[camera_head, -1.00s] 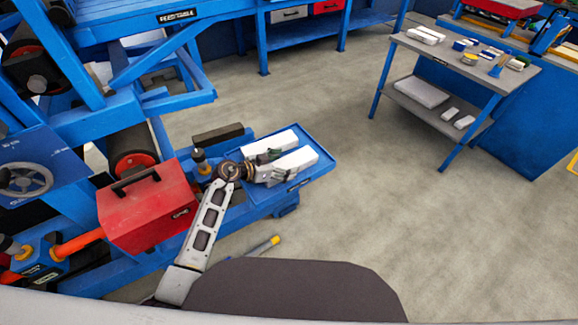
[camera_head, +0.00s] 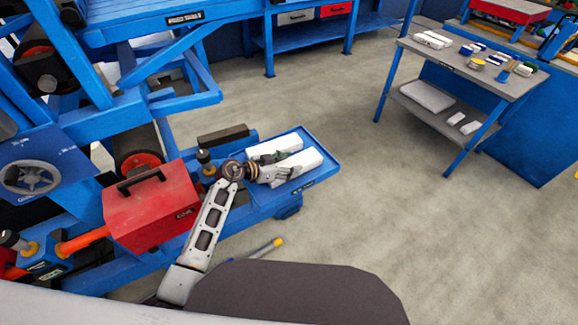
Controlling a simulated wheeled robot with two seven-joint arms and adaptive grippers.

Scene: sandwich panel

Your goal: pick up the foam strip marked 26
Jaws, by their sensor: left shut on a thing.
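Two white foam strips lie side by side on a blue tray (camera_head: 322,176): a far strip (camera_head: 287,142) and a near strip (camera_head: 308,160). No number is legible on either at this size, so I cannot tell which is marked 26. My left gripper (camera_head: 286,165) is shut on the near strip, with its fingers around the strip's left part and hiding it. The near strip appears to be still at tray level; I cannot see a gap under it. My right gripper is not in view.
A red toolbox (camera_head: 150,210) stands left of my left arm. A dark block (camera_head: 223,136) lies behind the tray's left end. A grey table (camera_head: 455,70) with small items stands at upper right. Open floor (camera_head: 400,200) lies between.

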